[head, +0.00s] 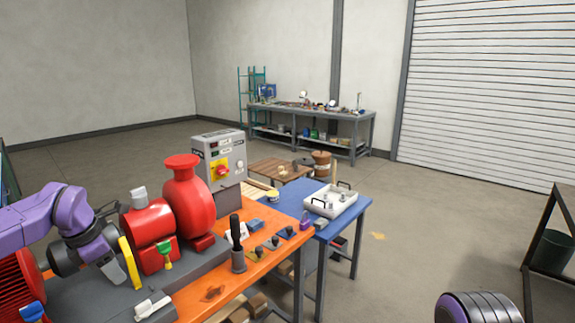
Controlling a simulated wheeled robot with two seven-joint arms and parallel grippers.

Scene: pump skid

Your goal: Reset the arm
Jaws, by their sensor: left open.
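My left arm (35,218) comes in from the left, purple and bent downward. Its left gripper (118,274) is open and points down over the grey pump base, beside an upright yellow piece (130,262). I cannot tell whether they touch. Just right of it stands the red pump (188,205) with its red motor-like body (150,222). A green-and-yellow small handle (165,255) sits in front of the red body. The purple rounded part at the bottom right is mine; my right gripper is out of view.
A grey control box (220,160) with a red-yellow switch stands behind the pump on the orange bench (268,275). A black-handled tool (237,243) stands upright near the front. A blue table (350,212) holds a white tray (331,200). Floor to the right is mostly clear.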

